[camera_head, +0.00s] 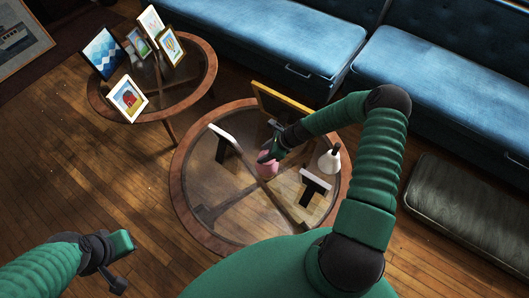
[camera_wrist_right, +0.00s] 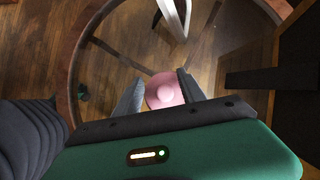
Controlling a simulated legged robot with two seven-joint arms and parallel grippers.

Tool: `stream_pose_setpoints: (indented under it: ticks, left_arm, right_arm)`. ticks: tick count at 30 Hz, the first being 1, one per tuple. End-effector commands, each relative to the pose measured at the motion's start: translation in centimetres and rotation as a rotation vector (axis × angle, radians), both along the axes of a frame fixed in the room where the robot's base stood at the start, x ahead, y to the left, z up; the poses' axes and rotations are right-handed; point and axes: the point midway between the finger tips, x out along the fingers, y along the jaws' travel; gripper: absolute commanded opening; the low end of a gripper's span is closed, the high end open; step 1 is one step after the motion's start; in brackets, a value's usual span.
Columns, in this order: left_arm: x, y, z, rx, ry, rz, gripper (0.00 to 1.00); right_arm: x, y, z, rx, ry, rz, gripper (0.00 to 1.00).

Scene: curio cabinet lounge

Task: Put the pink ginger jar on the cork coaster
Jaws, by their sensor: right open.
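The pink ginger jar (camera_head: 267,166) stands on the round glass-topped table (camera_head: 183,203), left of its right-hand items. In the right wrist view the jar (camera_wrist_right: 166,92) shows from above, between the two fingers of my right gripper (camera_wrist_right: 160,92). My right gripper (camera_head: 274,147) is open around the jar's upper part; I cannot tell whether a finger touches it. My left gripper (camera_head: 120,264) is empty over the floor at lower left, and its jaw opening does not show clearly. I cannot make out the cork coaster in either view.
A yellow-edged frame (camera_head: 278,103), a white-edged frame (camera_head: 222,133), another stand-up frame (camera_head: 315,183) and a white vase (camera_head: 330,161) stand around the jar. A second round table (camera_head: 205,75) bears several pictures. Blue benches (camera_head: 270,35) line the back; the glass's front left is clear.

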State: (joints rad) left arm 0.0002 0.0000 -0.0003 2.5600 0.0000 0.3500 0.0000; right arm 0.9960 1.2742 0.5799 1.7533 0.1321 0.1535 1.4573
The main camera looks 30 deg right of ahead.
Motion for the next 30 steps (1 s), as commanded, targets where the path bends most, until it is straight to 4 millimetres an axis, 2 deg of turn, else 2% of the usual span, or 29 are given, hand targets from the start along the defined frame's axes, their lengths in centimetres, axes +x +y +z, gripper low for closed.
stream_pose_setpoints:
  ticks: [5,15,19,22,23,26,30]
  left_arm:
    - [0.0,0.0,0.5,0.0,0.0,0.0,0.0]
    - [0.0,0.0,2.8,0.0,0.0,0.0,0.0]
    - [0.0,0.0,3.1,0.0,0.0,0.0,0.0]
    - [0.0,0.0,3.1,0.0,0.0,0.0,0.0]
    - [0.0,0.0,3.1,0.0,0.0,0.0,0.0]
    - [0.0,0.0,3.1,0.0,0.0,0.0,0.0]
    - [0.0,0.0,3.1,0.0,0.0,-0.001,0.0]
  right_arm:
    - [-0.4,-0.5,1.3,0.0,0.0,-0.003,0.48]
    - [-3.8,-3.4,8.4,-0.003,-0.001,-0.002,0.48]
    - [-4.5,-4.1,9.8,-0.002,-0.001,0.0,0.48]
    - [-4.9,-3.7,10.4,-0.026,-0.001,0.051,0.48]
    - [-5.1,-3.3,10.6,-0.052,0.0,0.099,0.48]
    - [-6.4,-0.5,12.1,-0.203,-0.013,0.398,0.48]
    - [-9.4,3.8,16.3,-0.493,-0.068,1.029,0.48]
